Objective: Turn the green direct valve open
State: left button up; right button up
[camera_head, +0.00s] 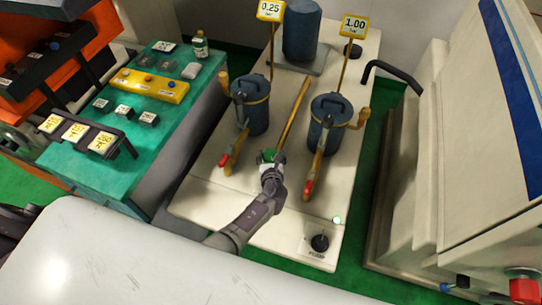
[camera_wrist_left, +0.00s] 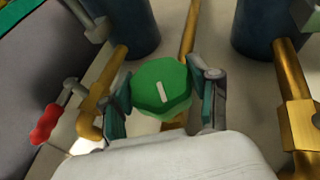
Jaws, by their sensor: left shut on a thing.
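The green direct valve (camera_wrist_left: 160,86) is a round green knob with a white line mark on its face, at the near end of the middle brass pipe (camera_head: 293,112). In the left wrist view it sits between the two fingers of my left gripper (camera_wrist_left: 163,92). The gripper is shut on it, one finger on each side. In the head view my left gripper (camera_head: 268,166) covers most of the valve, and only a bit of green (camera_head: 267,155) shows. The white mark is slightly tilted in the wrist view. My right gripper is not in view.
Two blue filter canisters (camera_head: 250,105) (camera_head: 328,124) flank the pipe, with red-handled valves (camera_head: 224,160) (camera_head: 308,184) below them. Signs reading 0.25 (camera_head: 271,10) and 1.00 (camera_head: 354,25) stand behind. A black knob (camera_head: 320,242) is at front right. A green bench (camera_head: 90,160) stands left.

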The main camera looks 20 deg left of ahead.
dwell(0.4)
pick_arm(q)
jog(key=o, duration=1.2)
jog(key=shift+s, duration=0.1)
jog(key=v, duration=1.2)
jog(key=shift+d, duration=0.1)
